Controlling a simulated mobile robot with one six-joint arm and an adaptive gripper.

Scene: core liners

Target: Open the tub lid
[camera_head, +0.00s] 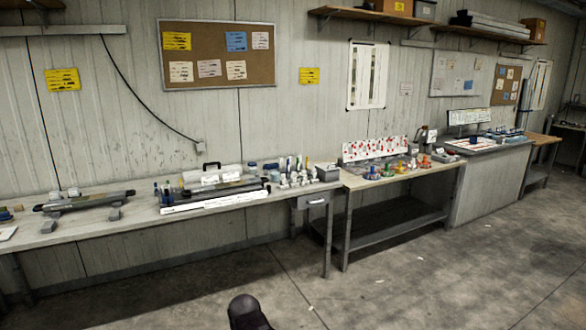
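I cannot tell for sure which container is the tub. A small grey box-shaped container (327,173) stands at the right end of the long left bench, and its top looks closed, but it is too small to be certain. Small round containers with bluish tops (253,166) stand further left at the back of the same bench, too small to tell whether they are lidded. A dark rounded part, likely of my own arm, rises at the bottom edge of the view. No gripper fingers show, and the bench is well apart from that part.
The long left bench (75,232) holds dark bars on supports, a white ruler-like strip (215,202) and several small white fittings (297,179). A second bench (400,180) with coloured items and a grey counter (490,185) stand to the right.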

